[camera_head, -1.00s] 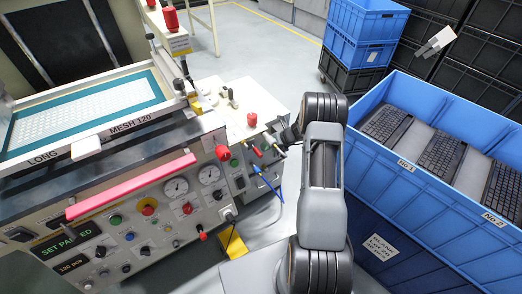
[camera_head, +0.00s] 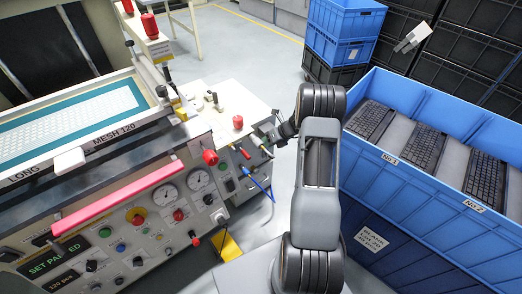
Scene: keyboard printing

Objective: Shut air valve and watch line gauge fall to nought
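The printing machine's front panel carries two round white gauges, a left one (camera_head: 165,195) and a right one (camera_head: 198,180). Their needles are too small to read, and I cannot tell which is the line gauge. On the machine's right side are small fittings with a red lever (camera_head: 245,153) and a blue hose (camera_head: 258,186) below. Which fitting is the air valve is not clear. My gripper (camera_head: 271,138) is dark and small, just right of these fittings beside the machine's corner. My wrist partly hides it; I cannot tell its opening or any contact.
A blue crate (camera_head: 450,190) with keyboards stands close on the right of my arm. Stacked blue crates (camera_head: 344,18) stand behind. The printing screen frame (camera_head: 95,145) and a pink bar (camera_head: 118,198) lie left. Grey floor (camera_head: 245,60) is clear behind the machine.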

